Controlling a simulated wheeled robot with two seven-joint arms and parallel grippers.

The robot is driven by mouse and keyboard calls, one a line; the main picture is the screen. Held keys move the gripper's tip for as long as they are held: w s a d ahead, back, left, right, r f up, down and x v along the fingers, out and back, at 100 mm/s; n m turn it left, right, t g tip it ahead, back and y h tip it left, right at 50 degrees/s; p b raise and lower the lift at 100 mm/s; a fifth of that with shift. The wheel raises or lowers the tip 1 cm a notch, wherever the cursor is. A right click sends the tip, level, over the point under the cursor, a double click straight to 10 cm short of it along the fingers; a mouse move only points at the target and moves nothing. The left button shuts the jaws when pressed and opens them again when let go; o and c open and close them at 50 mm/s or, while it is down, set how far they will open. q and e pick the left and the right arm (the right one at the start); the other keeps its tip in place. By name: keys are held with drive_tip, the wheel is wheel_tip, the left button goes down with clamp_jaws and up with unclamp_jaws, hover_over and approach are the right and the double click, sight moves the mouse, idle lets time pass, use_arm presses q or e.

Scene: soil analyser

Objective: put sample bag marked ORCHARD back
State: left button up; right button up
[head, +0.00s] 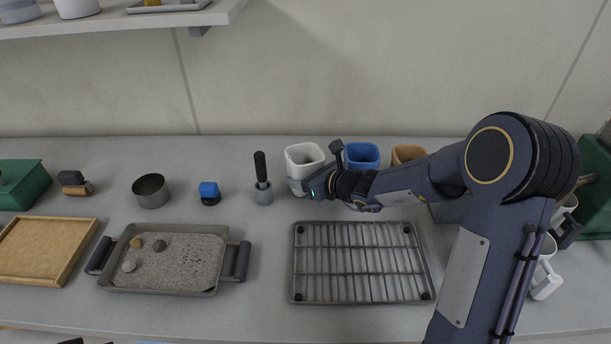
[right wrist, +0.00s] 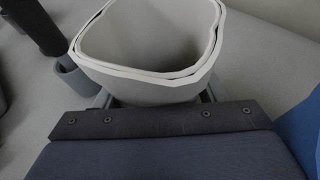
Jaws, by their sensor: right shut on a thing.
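A white, open-topped sample bag (head: 304,158) stands at the back of the counter, left of a blue one (head: 361,154) and an orange-brown one (head: 408,154). My right gripper (head: 303,187) reaches in from the right and is shut on the white bag low on its front side. In the right wrist view the white bag (right wrist: 150,88) fills the space beyond the gripper, its mouth upright and its rim showing a double edge. No ORCHARD marking can be read on any bag. Whether the white bag touches the counter cannot be told. My left gripper is not in view.
A wire rack (head: 358,262) lies in front, bare. Left of the bags stand a grey holder with a black-handled tool (head: 262,180), a blue-topped item (head: 209,192) and a metal cup (head: 151,190). A soil tray (head: 170,259) and a wooden tray (head: 40,250) lie front left.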

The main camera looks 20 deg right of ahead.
drive_tip(key=shift+f, duration=0.2)
drive_tip(key=o, duration=1.1)
drive_tip(key=shift+r, duration=0.1)
